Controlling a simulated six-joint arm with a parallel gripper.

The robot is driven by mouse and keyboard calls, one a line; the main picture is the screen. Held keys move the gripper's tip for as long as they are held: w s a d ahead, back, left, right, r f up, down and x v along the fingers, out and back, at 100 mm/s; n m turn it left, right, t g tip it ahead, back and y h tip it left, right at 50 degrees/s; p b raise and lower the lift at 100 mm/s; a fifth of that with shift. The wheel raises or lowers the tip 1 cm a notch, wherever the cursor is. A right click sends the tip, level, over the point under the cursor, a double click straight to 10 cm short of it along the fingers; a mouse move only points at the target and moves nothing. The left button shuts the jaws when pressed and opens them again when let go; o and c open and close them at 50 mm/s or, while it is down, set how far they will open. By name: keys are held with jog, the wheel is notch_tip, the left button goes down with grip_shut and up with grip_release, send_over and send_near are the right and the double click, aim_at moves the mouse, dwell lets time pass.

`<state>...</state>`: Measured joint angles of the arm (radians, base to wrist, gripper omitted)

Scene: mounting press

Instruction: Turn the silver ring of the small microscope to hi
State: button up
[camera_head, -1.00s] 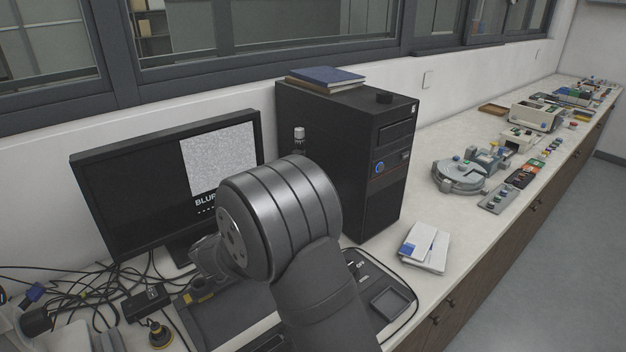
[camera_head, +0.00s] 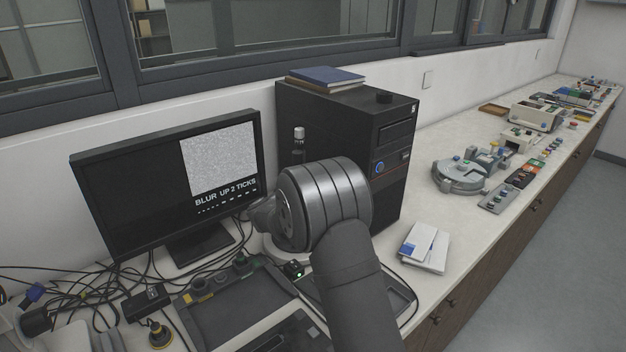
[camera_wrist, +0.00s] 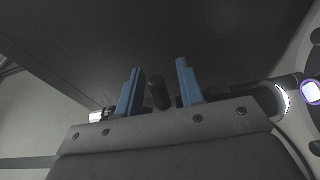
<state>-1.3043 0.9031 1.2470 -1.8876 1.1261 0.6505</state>
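The small microscope is mostly hidden behind my arm in the head view; a slim dark post with a silver top (camera_head: 299,133), which seems to be part of it, rises above my wrist. I cannot make out the silver ring for certain. In the wrist view, my gripper (camera_wrist: 158,88) has two blue fingers standing apart. A dark cylinder (camera_wrist: 158,94) shows between them, with gaps on both sides; its depth is unclear. A small silver knob-like piece (camera_wrist: 97,116) lies left of the fingers. In the head view my fingers are hidden.
A black computer tower (camera_head: 330,130) stands close behind my wrist. A dark tray (camera_head: 235,298) and tangled cables (camera_head: 75,290) lie at front left. White booklets (camera_head: 425,246) lie at right.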

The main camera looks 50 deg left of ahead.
jog(key=shift+w, duration=0.2)
jog(key=shift+c, duration=0.4)
grip_shut()
jog(key=shift+w+a+n+g+y, duration=0.2)
jog(key=shift+a+n+g+y, duration=0.1)
jog(key=shift+n+g+y, duration=0.75)
jog(key=shift+w+a+n+g+y, duration=0.35)
jog(key=shift+n+y, duration=0.45)
jog(key=shift+y, duration=0.7)
jog(key=shift+w+a+n+g+y, duration=0.1)
jog(key=shift+a+n+g+y, duration=0.15)
jog(key=shift+n+g+y, duration=0.85)
jog(key=shift+y, duration=0.35)
jog(key=shift+o, duration=0.4)
grip_release()
